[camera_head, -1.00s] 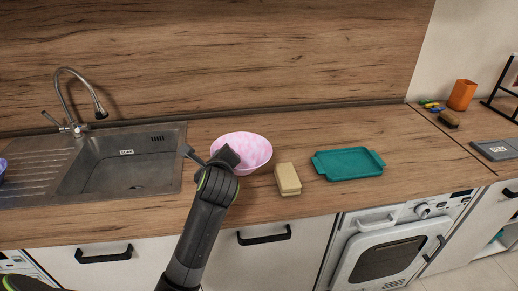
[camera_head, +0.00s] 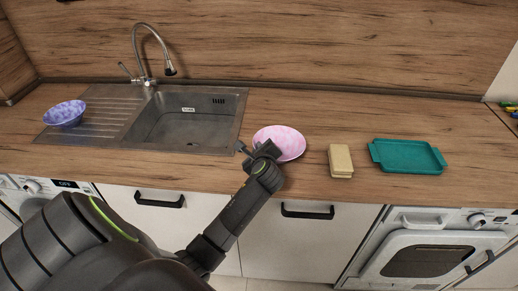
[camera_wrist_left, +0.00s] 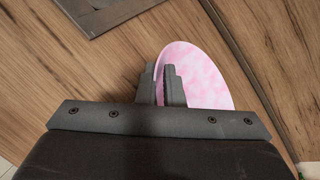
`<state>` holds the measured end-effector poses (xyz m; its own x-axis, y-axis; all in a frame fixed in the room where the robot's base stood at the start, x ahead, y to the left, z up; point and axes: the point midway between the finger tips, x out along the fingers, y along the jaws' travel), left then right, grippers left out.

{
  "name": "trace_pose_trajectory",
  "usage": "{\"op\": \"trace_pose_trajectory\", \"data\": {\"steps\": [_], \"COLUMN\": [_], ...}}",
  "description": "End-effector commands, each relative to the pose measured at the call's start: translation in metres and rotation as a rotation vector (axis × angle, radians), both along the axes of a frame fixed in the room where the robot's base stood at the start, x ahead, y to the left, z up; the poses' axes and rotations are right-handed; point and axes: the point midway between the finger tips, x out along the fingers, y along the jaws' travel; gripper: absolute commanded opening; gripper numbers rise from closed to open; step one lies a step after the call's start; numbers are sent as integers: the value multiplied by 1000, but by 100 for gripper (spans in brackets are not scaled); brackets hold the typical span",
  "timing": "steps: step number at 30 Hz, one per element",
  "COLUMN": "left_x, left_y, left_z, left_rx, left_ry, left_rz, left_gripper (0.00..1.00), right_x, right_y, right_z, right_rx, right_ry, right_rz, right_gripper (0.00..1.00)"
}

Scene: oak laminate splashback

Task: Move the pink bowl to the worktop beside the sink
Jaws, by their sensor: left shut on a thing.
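The pink bowl (camera_head: 284,141) sits on the wooden worktop (camera_head: 330,118), just right of the sink (camera_head: 190,120). My left gripper (camera_head: 257,150) is at the bowl's near left rim, shut on it. In the left wrist view the fingers (camera_wrist_left: 166,84) pinch the bowl's edge, and the pink bowl (camera_wrist_left: 203,75) spreads to their right. The sink's metal corner (camera_wrist_left: 100,12) shows at the top of that view. The bowl's near left side is partly hidden by the gripper. My right gripper is not in view.
A beige sponge-like block (camera_head: 340,161) and a teal tray (camera_head: 408,156) lie right of the bowl. A blue-purple bowl (camera_head: 65,114) sits on the drainboard at left. The tap (camera_head: 147,60) rises behind the sink. Bare worktop lies behind the bowl.

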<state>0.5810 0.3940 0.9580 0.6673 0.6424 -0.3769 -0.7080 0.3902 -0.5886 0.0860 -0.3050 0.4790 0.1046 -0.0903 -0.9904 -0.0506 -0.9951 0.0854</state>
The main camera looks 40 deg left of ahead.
Motion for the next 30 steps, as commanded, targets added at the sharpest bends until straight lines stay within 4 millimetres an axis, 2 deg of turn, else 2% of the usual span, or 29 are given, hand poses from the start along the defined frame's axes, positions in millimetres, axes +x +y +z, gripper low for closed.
{"op": "trace_pose_trajectory", "data": {"steps": [8, 9, 14, 23, 30], "left_x": [1, 0, 0, 0, -16], "left_y": [0, 0, 0, -1, -17], "left_z": [-2, -3, -2, -1, 7], "left_rx": [1, 1, 1, 0, -3], "left_ry": [-3, -2, -2, -2, -4], "left_rz": [-1, 0, 0, -1, -2], "left_gripper": [0, 10, 29, 29, 29], "right_x": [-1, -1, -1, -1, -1], "right_y": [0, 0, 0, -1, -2], "right_z": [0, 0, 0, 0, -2], "right_rx": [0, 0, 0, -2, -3], "right_ry": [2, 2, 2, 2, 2], "right_rz": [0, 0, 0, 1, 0], "right_gripper": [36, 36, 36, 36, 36]}}
